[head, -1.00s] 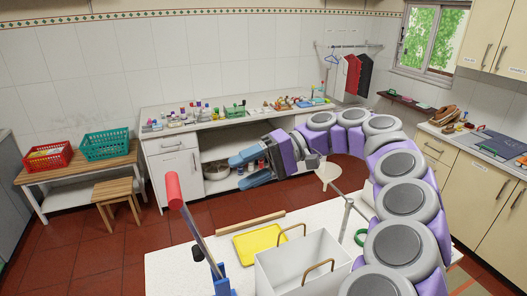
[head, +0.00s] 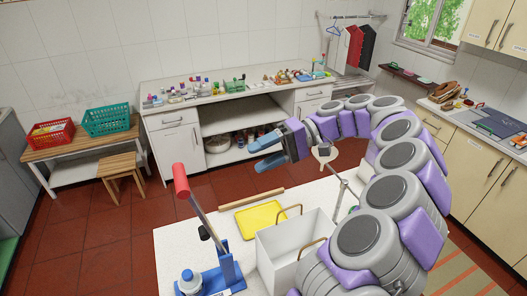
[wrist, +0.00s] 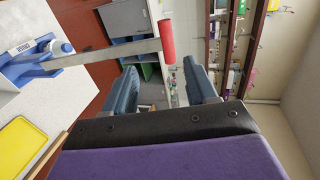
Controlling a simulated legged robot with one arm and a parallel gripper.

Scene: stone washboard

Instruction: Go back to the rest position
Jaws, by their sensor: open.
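My gripper (head: 262,153) is open and empty, held in the air above the white table (head: 178,262), in front of the back counter. Its two blue fingers are apart in the wrist view (wrist: 163,88), with nothing between them up close. My grey and purple arm curves in from the right side of the head view. A lever press with a red handle (head: 181,180) and blue base stands on the table to the left of my gripper; the red handle also shows above the fingers in the wrist view (wrist: 167,40).
A white bin (head: 285,250) with wooden handles and a yellow tray (head: 261,217) are on the table. A wooden stool (head: 120,165) and a bench with red (head: 50,134) and green (head: 107,120) baskets stand left. The red floor (head: 100,225) between is clear.

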